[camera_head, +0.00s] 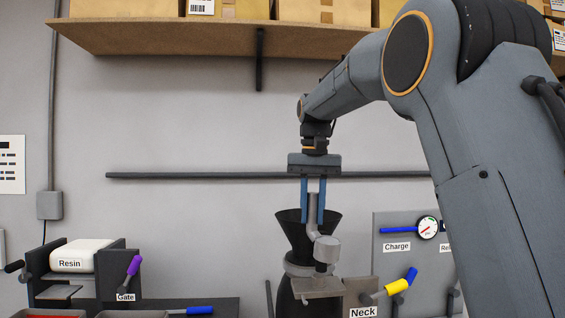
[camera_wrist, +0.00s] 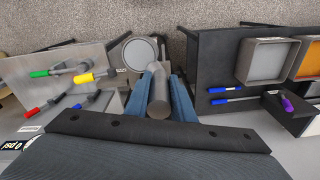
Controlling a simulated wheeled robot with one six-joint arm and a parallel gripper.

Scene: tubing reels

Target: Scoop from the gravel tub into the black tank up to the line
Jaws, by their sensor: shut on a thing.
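My gripper (camera_head: 313,205) points down, its two blue fingers shut on an upright grey rod-like handle (camera_head: 313,218). The handle also shows between the fingers in the wrist view (camera_wrist: 159,95). A grey round cup-like part (camera_head: 327,243) sits at the handle's lower right; I cannot tell whether it is joined to it or holds gravel. A black funnel (camera_head: 290,226) is behind the handle. Below is a dark vessel (camera_head: 300,296), perhaps the black tank, cut by the frame; no fill line shows. A grey square tub (camera_wrist: 270,62) shows in the wrist view; its contents are unclear.
A panel labelled Charge (camera_head: 395,262) with a gauge stands right of the funnel. A Resin box (camera_head: 82,256) and purple Gate handle (camera_head: 134,265) are at left. A shelf (camera_head: 200,37) hangs above.

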